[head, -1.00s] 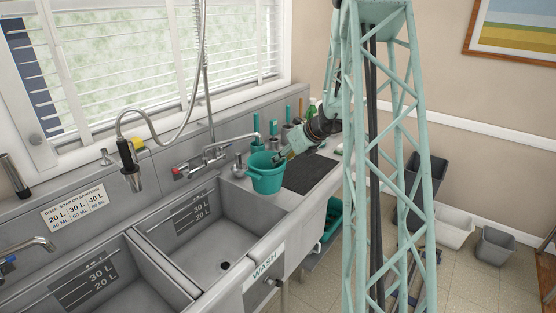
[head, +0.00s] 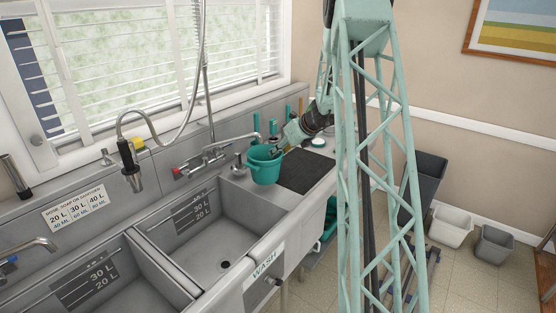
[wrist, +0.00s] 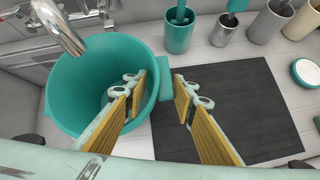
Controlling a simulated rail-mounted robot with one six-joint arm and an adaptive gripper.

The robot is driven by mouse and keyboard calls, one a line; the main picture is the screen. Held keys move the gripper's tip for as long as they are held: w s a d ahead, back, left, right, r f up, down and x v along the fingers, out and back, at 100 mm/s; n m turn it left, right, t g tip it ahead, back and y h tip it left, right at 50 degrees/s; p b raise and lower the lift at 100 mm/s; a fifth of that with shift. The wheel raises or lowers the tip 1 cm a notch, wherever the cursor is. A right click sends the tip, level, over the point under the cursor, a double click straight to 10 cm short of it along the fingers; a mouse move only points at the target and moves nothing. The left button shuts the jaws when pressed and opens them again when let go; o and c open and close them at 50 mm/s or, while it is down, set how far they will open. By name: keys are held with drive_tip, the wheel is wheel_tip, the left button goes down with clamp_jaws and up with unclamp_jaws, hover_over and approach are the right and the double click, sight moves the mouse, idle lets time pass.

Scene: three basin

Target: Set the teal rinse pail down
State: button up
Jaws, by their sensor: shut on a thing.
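The teal rinse pail (head: 265,169) is upright at the back right corner of the wash basin, left of the dark mat. I cannot tell whether its base touches the counter. In the wrist view the pail (wrist: 80,80) fills the left side, and it looks empty. My gripper (head: 284,150) is at the pail's right rim. In the wrist view my gripper (wrist: 161,85) has one finger inside the pail and one outside, shut on the rim at a teal lug. The pail's underside is hidden.
The dark mat (head: 302,172) lies right of the pail. A tap spout (wrist: 58,27) reaches over the pail's far left rim. Several cups with brushes, including a teal cup (wrist: 179,32), stand behind the mat. The wash basin (head: 205,240) is empty.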

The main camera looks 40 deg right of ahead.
drive_tip(key=shift+w+d+f, duration=0.15)
drive_tip(key=shift+w+d, duration=0.05)
drive_tip(key=shift+w, duration=0.15)
drive_tip(key=shift+f+b, duration=0.35)
drive_tip(key=shift+f, duration=1.25)
drive_tip(key=shift+f+b, duration=0.4)
drive_tip(key=shift+f, duration=0.1)
drive_tip(key=o, duration=1.2)
drive_tip(key=shift+c, duration=0.2)
drive_tip(key=shift+r, duration=0.2)
drive_tip(key=p+v, duration=0.2)
drive_tip(key=v, duration=1)
drive_tip(key=shift+r, duration=0.3)
